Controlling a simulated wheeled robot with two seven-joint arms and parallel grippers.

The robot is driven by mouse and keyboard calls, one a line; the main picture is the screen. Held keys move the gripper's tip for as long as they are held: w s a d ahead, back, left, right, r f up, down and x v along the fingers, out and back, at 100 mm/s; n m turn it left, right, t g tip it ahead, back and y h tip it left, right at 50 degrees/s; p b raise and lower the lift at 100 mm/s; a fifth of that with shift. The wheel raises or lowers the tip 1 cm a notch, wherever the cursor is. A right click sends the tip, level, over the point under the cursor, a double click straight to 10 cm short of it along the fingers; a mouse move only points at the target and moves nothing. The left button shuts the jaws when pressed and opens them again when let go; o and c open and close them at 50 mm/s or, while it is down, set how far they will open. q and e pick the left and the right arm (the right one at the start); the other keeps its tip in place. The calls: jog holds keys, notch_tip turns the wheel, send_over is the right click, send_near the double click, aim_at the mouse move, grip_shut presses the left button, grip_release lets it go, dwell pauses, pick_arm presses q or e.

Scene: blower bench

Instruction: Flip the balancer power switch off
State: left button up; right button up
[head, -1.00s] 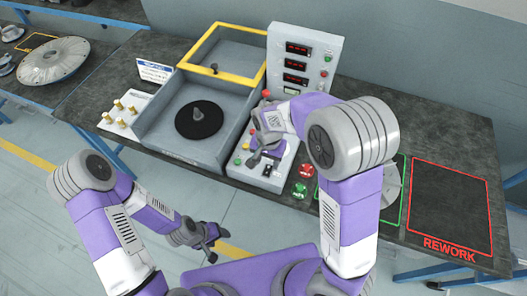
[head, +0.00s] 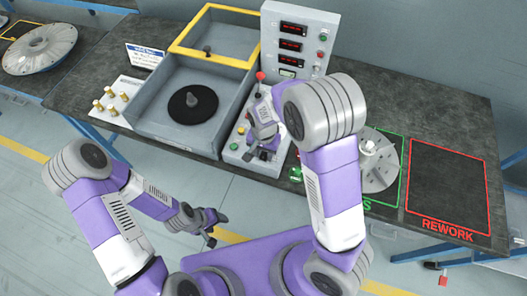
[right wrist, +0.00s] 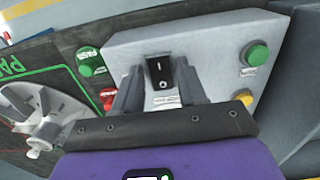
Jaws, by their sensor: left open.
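The balancer power switch (right wrist: 159,72) is a black rocker with I and O marks on the light grey sloped control panel (right wrist: 213,52), seen in the right wrist view. I cannot tell which side is pressed in. My right gripper (right wrist: 158,80) is open, its two grey fingers apart on either side of the switch. Whether they touch it is not clear. In the head view my right gripper (head: 258,151) is over the front of the panel, and the hand hides much of it. My left gripper (head: 217,230) is open and empty in front of the bench.
The balancer tub (head: 150,112) and display box (head: 318,28) stand behind and left. A silver impeller (head: 378,172) lies at right; the rework area (head: 448,185) is clear.

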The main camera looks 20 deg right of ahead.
grip_shut()
jog(key=shift+w+d+r+g+y+p, duration=0.1)
jog(key=shift+w+d+g+y+p, duration=0.05)
jog(key=shift+g+y+p, duration=0.3)
jog(key=shift+w+g+y+p, duration=0.15)
jog(key=shift+g+y+p, duration=0.2)
jog(key=shift+g, duration=0.4)
jog(key=shift+o, duration=1.3)
grip_release()
jog(key=p+v, duration=0.1)
jog(key=v, duration=0.6)
jog(key=shift+d+r, duration=0.1)
jog(key=shift+r, duration=0.15)
